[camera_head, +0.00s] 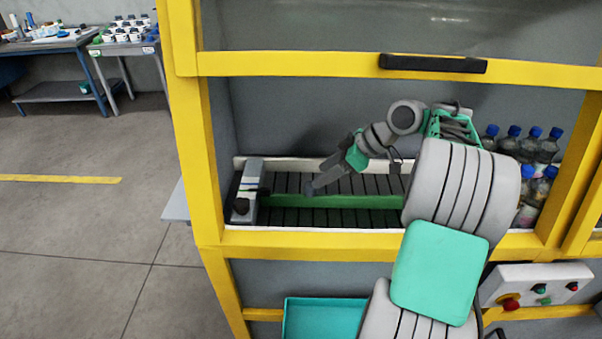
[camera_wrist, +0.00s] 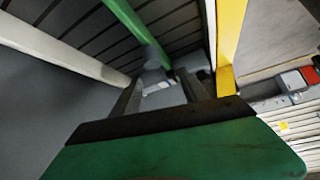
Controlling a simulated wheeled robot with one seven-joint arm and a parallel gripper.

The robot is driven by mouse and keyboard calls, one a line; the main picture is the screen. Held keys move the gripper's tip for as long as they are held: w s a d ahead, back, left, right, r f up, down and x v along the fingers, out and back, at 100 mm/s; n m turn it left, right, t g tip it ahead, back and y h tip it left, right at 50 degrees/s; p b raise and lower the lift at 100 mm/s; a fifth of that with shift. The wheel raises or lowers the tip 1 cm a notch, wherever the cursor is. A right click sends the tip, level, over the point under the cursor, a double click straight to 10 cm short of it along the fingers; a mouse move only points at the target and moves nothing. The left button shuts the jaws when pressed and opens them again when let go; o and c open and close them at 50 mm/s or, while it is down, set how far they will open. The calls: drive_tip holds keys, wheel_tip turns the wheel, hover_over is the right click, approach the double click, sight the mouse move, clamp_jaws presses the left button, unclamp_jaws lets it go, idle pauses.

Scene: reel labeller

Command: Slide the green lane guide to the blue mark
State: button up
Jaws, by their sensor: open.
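The green lane guide (camera_head: 335,201) is a long bar lying along the dark slatted conveyor in the head view; my arm hides its right end. It also shows at the top of the wrist view (camera_wrist: 128,20). A grey end block (camera_head: 243,195) with a dark knob stands at its left end and carries thin lines, one of them blue (camera_head: 248,185). My gripper (camera_head: 312,188) is over the conveyor beside the guide, right of that block. In the wrist view its fingers (camera_wrist: 160,88) are apart, with a grey block beyond them. Contact cannot be told.
Yellow frame posts (camera_head: 205,150) and a rail (camera_head: 330,65) with a black handle surround the opening. Bottles with blue caps (camera_head: 530,145) stand at the right. A control panel (camera_head: 530,285) and a teal bin (camera_head: 325,318) are below. Open floor lies left.

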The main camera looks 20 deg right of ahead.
drive_tip(key=shift+n+y, duration=0.3)
drive_tip(key=shift+n, duration=0.2)
drive_tip(key=w+f, duration=0.1)
drive_tip(key=f, duration=0.1)
drive_tip(key=w+a+f, duration=0.1)
drive_tip(key=f, duration=0.1)
drive_tip(key=w+a+f, duration=0.1)
drive_tip(key=f, duration=0.1)
drive_tip(key=shift+a, duration=0.25)
drive_tip(key=shift+c, duration=0.2)
clamp_jaws()
idle(0.6)
